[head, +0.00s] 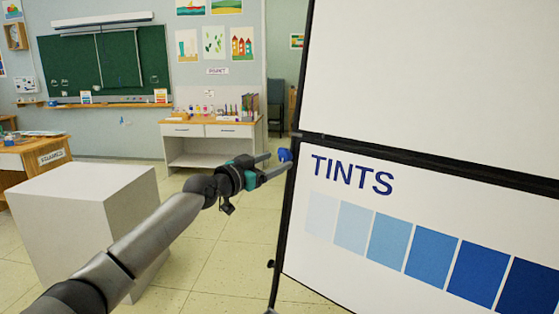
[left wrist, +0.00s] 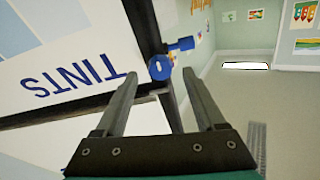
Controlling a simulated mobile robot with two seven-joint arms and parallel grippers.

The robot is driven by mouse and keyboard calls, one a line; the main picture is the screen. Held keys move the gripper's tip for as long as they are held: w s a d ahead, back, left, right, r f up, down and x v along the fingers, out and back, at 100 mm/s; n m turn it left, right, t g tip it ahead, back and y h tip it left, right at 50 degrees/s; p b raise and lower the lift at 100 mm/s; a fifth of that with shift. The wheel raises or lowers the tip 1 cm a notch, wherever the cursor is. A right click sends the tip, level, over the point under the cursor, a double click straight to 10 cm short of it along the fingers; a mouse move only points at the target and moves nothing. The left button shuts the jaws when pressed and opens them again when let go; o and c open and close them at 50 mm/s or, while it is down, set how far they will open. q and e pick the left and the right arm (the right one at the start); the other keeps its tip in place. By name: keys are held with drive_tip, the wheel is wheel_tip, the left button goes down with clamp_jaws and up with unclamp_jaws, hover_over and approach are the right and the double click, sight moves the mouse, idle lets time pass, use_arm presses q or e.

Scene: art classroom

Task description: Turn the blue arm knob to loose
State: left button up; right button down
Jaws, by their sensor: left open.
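The blue arm knob (head: 285,155) sits on the left edge of the black-framed board (head: 291,205), near its middle bar. In the left wrist view the knob (left wrist: 160,67) shows a round face with a small hole, and a blue stem and cap stick out to its right. My left gripper (head: 279,162) is open, with its fingertips close to the knob. In the left wrist view the knob lies between and just beyond the fingertips; I cannot tell whether they touch it. My right gripper is not in view.
The board carries a TINTS chart (head: 380,230) and fills the right side. A white block (head: 85,215) stands at the left, beside my left arm. A desk (head: 210,130) with art supplies and a green chalkboard (head: 105,62) are at the back. Floor between is clear.

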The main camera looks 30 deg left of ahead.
sight(285, 157)
use_arm(q)
drive_tip(key=shift+w+d, duration=0.25)
drive_tip(key=shift+w, duration=1.05)
clamp_jaws()
